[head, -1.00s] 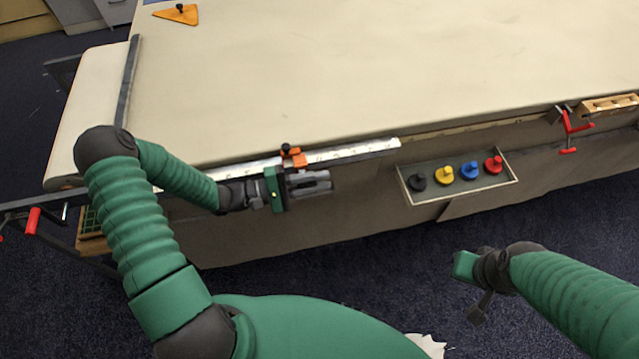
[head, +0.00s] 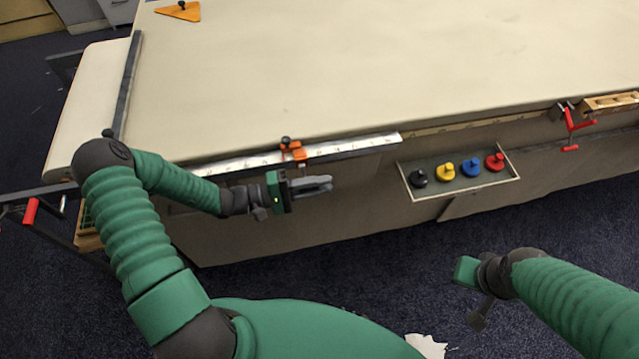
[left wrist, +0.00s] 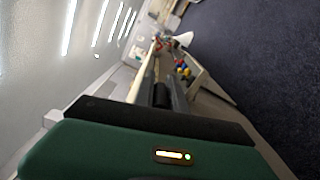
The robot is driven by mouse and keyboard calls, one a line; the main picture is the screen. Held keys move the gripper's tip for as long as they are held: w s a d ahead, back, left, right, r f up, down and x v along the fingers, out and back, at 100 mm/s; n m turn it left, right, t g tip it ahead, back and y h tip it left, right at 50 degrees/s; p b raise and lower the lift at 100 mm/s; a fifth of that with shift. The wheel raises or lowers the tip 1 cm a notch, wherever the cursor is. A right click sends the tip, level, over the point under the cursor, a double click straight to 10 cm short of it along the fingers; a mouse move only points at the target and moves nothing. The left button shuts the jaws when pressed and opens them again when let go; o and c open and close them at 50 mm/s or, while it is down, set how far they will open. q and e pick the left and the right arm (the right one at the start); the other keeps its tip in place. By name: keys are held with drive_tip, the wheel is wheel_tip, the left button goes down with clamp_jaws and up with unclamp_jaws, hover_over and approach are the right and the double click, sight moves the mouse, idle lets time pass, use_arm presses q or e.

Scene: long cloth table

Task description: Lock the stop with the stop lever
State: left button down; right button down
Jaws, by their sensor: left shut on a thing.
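The orange stop (head: 299,153) sits on the metal scale rail (head: 345,149) along the table's front edge. A dark knob (head: 286,141) shows on its upper left, which seems to belong to its lever. My left gripper (head: 322,184) is just below and in front of the stop, jaws pointing right, apart from the knob in the picture. In the left wrist view its jaws are shut on a dark thing (left wrist: 162,95) that I cannot clearly make out. My right gripper (head: 481,312) hangs over the floor at lower right; its jaws are too unclear to judge.
A shallow tray (head: 459,188) with black, yellow, blue and red knobs hangs at the table front, right of the rail. A red clamp (head: 571,130) and a wooden block (head: 612,104) are further right. An orange triangle (head: 179,11) lies far back. The tabletop is mostly clear.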

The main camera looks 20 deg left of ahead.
use_arm(q)
drive_tip(key=shift+s+f, duration=0.1)
drive_tip(key=shift+f, duration=0.1)
drive_tip(key=c, duration=1.4)
unclamp_jaws()
drive_tip(key=shift+o, duration=0.2)
drive_tip(key=shift+r, duration=0.1)
drive_tip(key=b+v, duration=0.1)
drive_tip(key=v, duration=1.6)
